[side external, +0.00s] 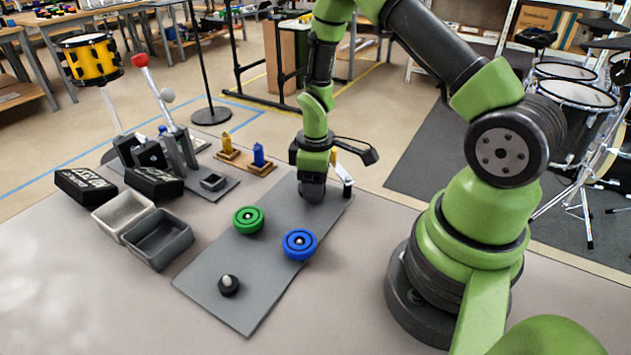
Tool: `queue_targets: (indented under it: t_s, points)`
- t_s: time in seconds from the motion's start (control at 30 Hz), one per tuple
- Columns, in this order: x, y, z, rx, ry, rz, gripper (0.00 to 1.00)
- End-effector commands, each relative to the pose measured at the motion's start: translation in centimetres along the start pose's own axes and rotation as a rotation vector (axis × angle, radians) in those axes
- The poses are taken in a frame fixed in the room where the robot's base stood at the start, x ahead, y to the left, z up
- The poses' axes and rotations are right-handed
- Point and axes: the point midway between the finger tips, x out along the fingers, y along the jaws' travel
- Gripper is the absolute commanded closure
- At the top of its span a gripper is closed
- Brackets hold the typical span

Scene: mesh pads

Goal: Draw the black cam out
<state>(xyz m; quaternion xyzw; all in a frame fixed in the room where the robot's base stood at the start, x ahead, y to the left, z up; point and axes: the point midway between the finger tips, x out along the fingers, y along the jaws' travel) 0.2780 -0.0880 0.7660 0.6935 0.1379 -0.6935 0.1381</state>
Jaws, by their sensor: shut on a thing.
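My gripper (313,179) is at the far end of the grey mat, pointing down. It is shut on a dark, rounded thing low over the mat, which looks like the black cam. The fingers and the cam blend together, so the cam's outline is hard to make out. I cannot tell whether it touches the mat or a post under it. A green round cam (248,219) and a blue round cam (299,244) sit on the grey mat (215,275). A small black base with a pale peg (228,285) stands bare at the near end.
A light grey bin (122,209) and a dark grey bin (160,240) stand left of the mat. Black blocks (85,188) and a lever stand (175,150) are behind them. Yellow (227,146) and blue (258,155) pieces stand on wooden bases. The table's near left is clear.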

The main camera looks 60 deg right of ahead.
Motion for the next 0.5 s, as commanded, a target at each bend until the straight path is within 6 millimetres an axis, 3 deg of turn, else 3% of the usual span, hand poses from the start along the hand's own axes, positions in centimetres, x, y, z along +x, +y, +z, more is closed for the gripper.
queue_targets:
  t_s: [0.5]
  points:
    - [-2.5, 0.0, 0.0, 0.001, 0.001, 0.001, 0.69]
